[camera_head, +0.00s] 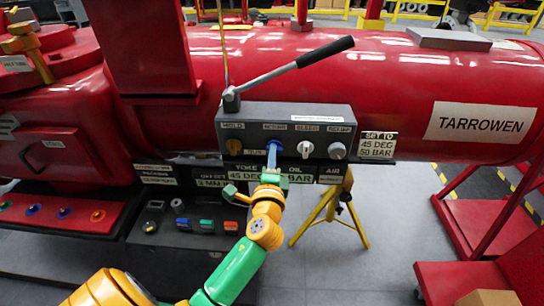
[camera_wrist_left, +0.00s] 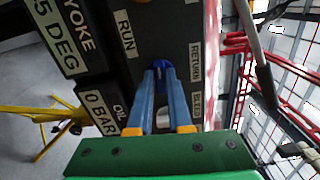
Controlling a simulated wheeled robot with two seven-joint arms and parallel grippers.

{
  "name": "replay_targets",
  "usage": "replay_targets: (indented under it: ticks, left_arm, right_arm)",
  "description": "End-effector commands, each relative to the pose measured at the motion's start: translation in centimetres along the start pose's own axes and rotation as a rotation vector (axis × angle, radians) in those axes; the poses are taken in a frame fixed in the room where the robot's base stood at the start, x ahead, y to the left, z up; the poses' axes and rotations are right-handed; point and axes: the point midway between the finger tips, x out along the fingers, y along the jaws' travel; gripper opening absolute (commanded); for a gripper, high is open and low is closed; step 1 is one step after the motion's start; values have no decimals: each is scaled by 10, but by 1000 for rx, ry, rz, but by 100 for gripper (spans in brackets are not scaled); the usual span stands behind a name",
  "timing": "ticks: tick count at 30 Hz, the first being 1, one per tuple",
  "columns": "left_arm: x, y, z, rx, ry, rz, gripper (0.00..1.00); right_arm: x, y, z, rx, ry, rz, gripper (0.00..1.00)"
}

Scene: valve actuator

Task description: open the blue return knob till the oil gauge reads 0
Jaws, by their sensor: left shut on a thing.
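The blue return knob (camera_wrist_left: 158,68) is on the front face of the grey control box (camera_head: 328,119), beside the RETURN label (camera_wrist_left: 195,62). My left gripper (camera_head: 272,150) comes up from below, and its blue fingers are closed around the knob. In the left wrist view the fingertips (camera_wrist_left: 162,78) are on either side of it and hide part of it. The oil gauge (camera_wrist_left: 97,111) reads 0 BAR in the left wrist view. The yoke display (camera_head: 247,176) beside it reads 45 DEG. My right gripper is not in view.
A black-gripped lever (camera_head: 290,70) rises from the box top. A sign (camera_head: 377,146) says set to 45 DEG, 50 BAR.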

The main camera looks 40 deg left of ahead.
Motion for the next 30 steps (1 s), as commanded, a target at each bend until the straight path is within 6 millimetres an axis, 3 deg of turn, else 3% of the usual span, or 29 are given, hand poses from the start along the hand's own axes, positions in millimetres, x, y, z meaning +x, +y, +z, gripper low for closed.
replay_targets:
  ticks: [10,11,14,23,30]
  left_arm:
    - [0,-1,0,-3,0,-3,0]
    - [0,-1,0,-3,0,-3,20]
    - [0,-1,0,-2,0,-3,47]
    - [-2,0,0,-2,1,-1,48]
    - [-48,3,0,-6,2,1,48]
  right_arm:
    - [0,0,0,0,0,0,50]
    - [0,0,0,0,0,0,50]
    - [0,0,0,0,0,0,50]
    - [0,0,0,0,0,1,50]
    - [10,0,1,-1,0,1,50]
